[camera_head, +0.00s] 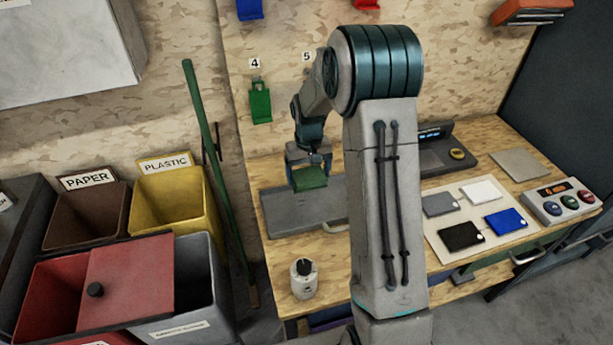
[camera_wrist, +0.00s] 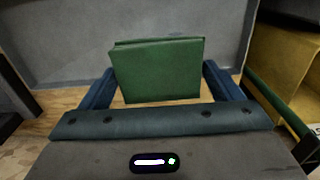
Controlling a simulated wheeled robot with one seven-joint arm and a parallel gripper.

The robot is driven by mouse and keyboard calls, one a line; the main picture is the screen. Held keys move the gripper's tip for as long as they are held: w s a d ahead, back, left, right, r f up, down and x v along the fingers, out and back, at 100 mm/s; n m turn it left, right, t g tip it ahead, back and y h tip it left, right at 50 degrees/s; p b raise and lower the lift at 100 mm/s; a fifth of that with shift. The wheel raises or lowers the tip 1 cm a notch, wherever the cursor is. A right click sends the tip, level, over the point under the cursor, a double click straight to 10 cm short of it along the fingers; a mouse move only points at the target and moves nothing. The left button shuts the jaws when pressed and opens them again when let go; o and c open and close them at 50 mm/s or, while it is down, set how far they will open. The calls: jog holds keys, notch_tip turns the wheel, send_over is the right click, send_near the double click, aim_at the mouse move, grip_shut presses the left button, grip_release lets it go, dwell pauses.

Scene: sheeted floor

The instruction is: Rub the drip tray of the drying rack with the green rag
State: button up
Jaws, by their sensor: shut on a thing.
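My gripper (camera_head: 309,172) is shut on a green rag (camera_head: 310,180), a folded flat piece held over the left part of the workbench. In the wrist view, the green rag (camera_wrist: 157,70) sits between the two blue fingers. A grey flat slab (camera_head: 275,212), which looks like the drip tray, lies on the bench beneath and around the rag. A grey surface (camera_wrist: 190,28) also shows behind the rag in the wrist view. I cannot tell whether the rag touches the slab. My arm hides the slab's right side. No drying rack can be made out clearly.
Another green piece (camera_head: 260,104) hangs on the wall under number 4. A pale mat (camera_head: 470,218) with coloured squares and a button box (camera_head: 561,203) lie right. A yellow bin (camera_head: 168,207) stands left.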

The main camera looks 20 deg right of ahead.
jog(key=b, duration=0.4)
send_over(298, 203)
jog(key=d, duration=0.3)
jog(key=shift+f, duration=3.65)
jog(key=shift+f+b, duration=0.4)
jog(key=shift+f, duration=0.2)
jog(key=shift+a, duration=1.2)
jog(key=shift+c, duration=0.3)
jog(key=shift+a+r+p, duration=0.15)
jog(key=shift+a+p, duration=0.2)
jog(key=shift+a, duration=0.3)
jog(key=shift+d, duration=0.4)
jog(key=d, duration=0.3)
jog(key=shift+d, duration=0.1)
notch_tip(298, 203, up, 3)
jog(key=shift+r+p, duration=0.2)
jog(key=shift+p, duration=0.6)
jog(key=shift+r+p, duration=1.35)
jog(key=shift+r, duration=0.95)
